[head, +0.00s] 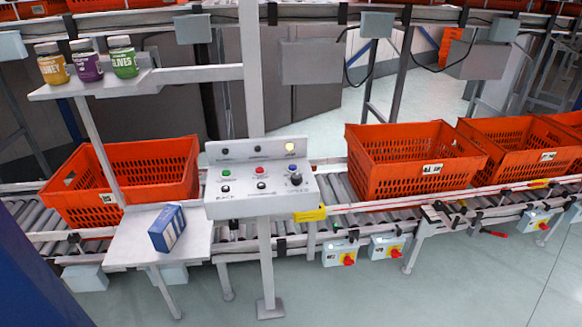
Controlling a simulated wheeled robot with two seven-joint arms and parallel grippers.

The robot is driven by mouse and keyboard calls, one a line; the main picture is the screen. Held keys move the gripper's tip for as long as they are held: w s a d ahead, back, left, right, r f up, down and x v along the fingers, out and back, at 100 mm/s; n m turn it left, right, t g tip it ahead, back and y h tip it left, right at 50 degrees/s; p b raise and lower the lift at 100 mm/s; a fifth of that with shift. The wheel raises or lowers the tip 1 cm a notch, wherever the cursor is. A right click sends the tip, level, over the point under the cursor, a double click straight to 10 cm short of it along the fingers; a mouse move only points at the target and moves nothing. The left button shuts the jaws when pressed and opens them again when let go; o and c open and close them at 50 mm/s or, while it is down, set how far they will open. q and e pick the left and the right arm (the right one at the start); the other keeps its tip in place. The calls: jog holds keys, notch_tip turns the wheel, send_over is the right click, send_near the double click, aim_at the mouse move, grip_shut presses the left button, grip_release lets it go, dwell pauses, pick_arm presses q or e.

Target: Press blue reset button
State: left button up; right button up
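A grey control panel (238,206) stands on a post in front of the conveyor, near the middle of the head view. A small blue button (295,168) sits at the right of the panel's upper button row. A red button (261,171) and a green button (227,173) are in the same row to its left. Black controls, including a larger knob (295,180), are in the row below. Neither of my grippers is in view, and nothing touches the panel.
Orange totes (150,172) sit on the roller conveyor behind the panel, more (405,172) to its right. A side table (130,246) holds a blue-and-white box (167,229). Jars (122,57) stand on a shelf at upper left. The floor in front right is clear.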

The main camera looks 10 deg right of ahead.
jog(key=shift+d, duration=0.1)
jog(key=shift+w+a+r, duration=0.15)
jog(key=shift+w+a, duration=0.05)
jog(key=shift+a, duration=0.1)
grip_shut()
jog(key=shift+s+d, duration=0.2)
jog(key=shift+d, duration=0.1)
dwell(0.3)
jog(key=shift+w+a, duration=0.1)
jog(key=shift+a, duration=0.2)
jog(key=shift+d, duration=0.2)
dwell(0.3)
